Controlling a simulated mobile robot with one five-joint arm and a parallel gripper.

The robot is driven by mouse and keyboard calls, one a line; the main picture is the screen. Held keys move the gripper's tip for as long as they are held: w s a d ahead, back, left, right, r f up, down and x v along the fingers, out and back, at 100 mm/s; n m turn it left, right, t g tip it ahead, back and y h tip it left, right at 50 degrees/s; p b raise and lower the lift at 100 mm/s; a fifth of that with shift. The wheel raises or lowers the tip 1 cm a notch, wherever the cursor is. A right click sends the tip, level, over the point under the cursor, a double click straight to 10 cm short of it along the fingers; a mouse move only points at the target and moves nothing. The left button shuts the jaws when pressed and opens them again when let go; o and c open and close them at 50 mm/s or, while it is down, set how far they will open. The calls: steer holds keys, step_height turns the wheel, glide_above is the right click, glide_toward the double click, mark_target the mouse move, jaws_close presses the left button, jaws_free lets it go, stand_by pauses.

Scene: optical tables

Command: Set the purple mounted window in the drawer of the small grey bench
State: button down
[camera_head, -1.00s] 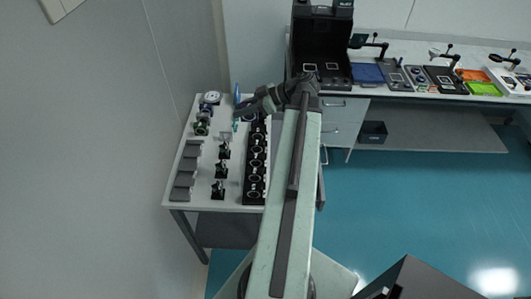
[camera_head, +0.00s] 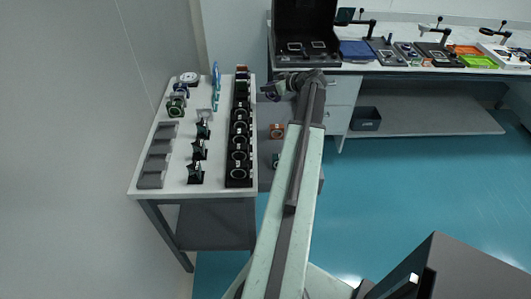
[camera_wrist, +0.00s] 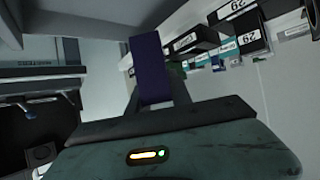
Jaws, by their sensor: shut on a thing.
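The purple mounted window (camera_wrist: 151,75) is between the fingers of my gripper (camera_wrist: 158,92) in the wrist view, and the gripper is shut on it. In the head view my gripper (camera_head: 269,92) is at the right edge of the small grey bench (camera_head: 172,202), above the far end of a grey open drawer (camera_head: 265,176). The held window is too small and dark to make out clearly there. In the drawer stand an orange mounted piece (camera_head: 277,130) and a green one (camera_head: 276,160), the latter partly hidden by my arm.
A row of black mounts (camera_head: 239,150) lines the bench's right edge, beside the drawer. Several small mounts (camera_head: 196,173) and grey blocks (camera_head: 154,165) stand further left. A long table (camera_head: 400,60) with trays and a black open case (camera_head: 304,30) is behind.

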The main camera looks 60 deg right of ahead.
steer(key=shift+s+d+f, duration=0.1)
steer(key=shift+d+f, duration=0.15)
steer(key=shift+d, duration=0.25)
steer(key=b, duration=1.4)
glide_above(263, 120)
steer(key=s, duration=0.4)
steer(key=f, duration=1.4)
steer(key=shift+a+f, duration=0.1)
steer(key=shift+a, duration=0.1)
steer(key=shift+r, duration=0.2)
steer(key=shift+w, duration=0.35)
steer(key=w, duration=0.3)
steer(key=shift+w+d, duration=0.15)
steer(key=shift+d, duration=0.2)
steer(key=shift+f+b, duration=0.55)
steer(key=shift+f, duration=0.2)
steer(key=shift+r, duration=0.2)
steer(key=shift+f, duration=0.2)
steer(key=c, duration=1.2)
jaws_free()
steer(key=shift+a, duration=0.1)
steer(key=shift+o, duration=0.2)
steer(key=shift+r, duration=0.1)
